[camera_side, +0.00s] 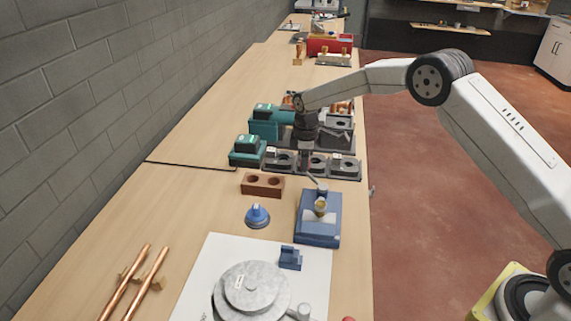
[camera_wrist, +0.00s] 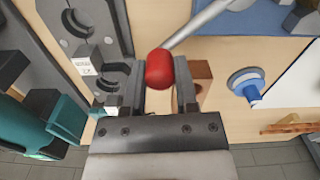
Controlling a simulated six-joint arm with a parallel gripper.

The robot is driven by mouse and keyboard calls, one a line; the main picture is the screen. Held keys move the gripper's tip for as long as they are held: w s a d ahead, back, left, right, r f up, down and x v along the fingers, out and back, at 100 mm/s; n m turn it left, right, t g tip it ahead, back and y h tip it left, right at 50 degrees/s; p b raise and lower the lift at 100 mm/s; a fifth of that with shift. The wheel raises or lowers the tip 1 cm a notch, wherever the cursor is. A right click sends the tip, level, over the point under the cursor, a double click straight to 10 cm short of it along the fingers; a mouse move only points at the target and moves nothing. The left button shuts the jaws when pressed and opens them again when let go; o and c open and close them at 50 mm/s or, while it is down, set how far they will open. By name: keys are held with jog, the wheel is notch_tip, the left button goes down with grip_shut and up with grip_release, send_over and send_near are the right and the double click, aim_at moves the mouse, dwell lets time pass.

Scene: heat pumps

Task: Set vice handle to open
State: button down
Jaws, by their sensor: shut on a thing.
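The blue vice (camera_side: 318,230) stands on the bench near its right edge. Its grey metal handle (camera_side: 314,182) slants up from the top towards my gripper (camera_side: 306,168). In the wrist view, the handle rod (camera_wrist: 198,23) ends in a red knob (camera_wrist: 159,68). The knob sits between the two fingers of my gripper (camera_wrist: 160,80), which is shut on it. Part of the blue vice body (camera_wrist: 258,18) shows at the top right of the wrist view. In the side view, the knob is hidden by the fingers.
Dark grey fixtures (camera_side: 343,163) and teal machines (camera_side: 246,152) stand close behind my gripper. A brown two-hole block (camera_side: 262,190) and a blue cone-shaped part (camera_side: 257,216) lie left of the vice. A white plate (camera_side: 205,275) with a grey disc and copper pipes (camera_side: 147,284) lie nearer.

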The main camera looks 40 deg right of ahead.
jog(key=shift+a+n, duration=0.3)
jog(key=shift+a, duration=0.05)
jog(key=shift+c, duration=1.9)
grip_release()
jog(key=shift+d+r, duration=0.1)
notch_tip(320, 180, up, 7)
jog(key=shift+r, duration=0.35)
